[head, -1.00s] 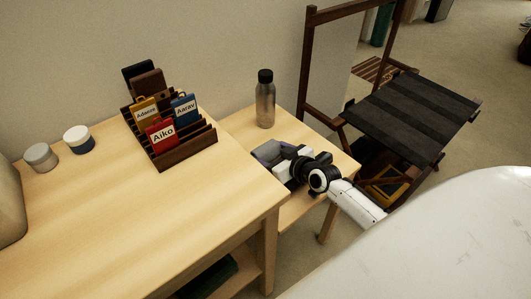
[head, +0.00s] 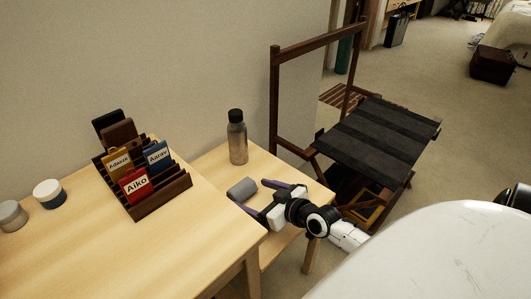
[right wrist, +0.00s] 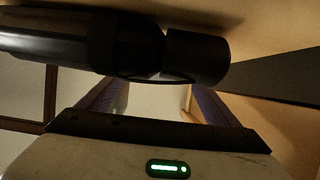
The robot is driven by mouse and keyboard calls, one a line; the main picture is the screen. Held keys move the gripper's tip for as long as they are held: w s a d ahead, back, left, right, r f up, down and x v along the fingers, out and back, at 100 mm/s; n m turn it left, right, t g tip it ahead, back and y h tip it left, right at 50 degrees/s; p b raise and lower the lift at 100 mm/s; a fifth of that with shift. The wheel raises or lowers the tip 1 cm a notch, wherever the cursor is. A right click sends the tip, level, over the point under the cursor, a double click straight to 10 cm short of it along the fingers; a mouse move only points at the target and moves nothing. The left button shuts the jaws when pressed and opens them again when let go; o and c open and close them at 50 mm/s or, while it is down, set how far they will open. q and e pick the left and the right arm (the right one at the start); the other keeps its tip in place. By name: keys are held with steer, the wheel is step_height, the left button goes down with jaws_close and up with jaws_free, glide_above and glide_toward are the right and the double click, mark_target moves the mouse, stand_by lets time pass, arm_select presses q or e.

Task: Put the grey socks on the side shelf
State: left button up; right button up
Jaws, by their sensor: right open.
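The grey socks (head: 242,189), a small grey roll, lie on the lower wooden side shelf (head: 211,161) in the head view, near its left edge beside the big table. My right gripper (head: 259,196) is open, with its two purple-lined fingers spread apart. The socks are at the fingertips, and no grip on them shows. In the right wrist view the open fingers (right wrist: 158,98) show with no socks visible between them. My left gripper is not in view.
A dark folding chair (head: 372,135) stands to the right.

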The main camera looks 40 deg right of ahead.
steer(key=v, duration=0.5)
steer(key=shift+s+r+p, duration=0.1)
steer(key=shift+s+p, duration=0.05)
steer(key=shift+p, duration=0.25)
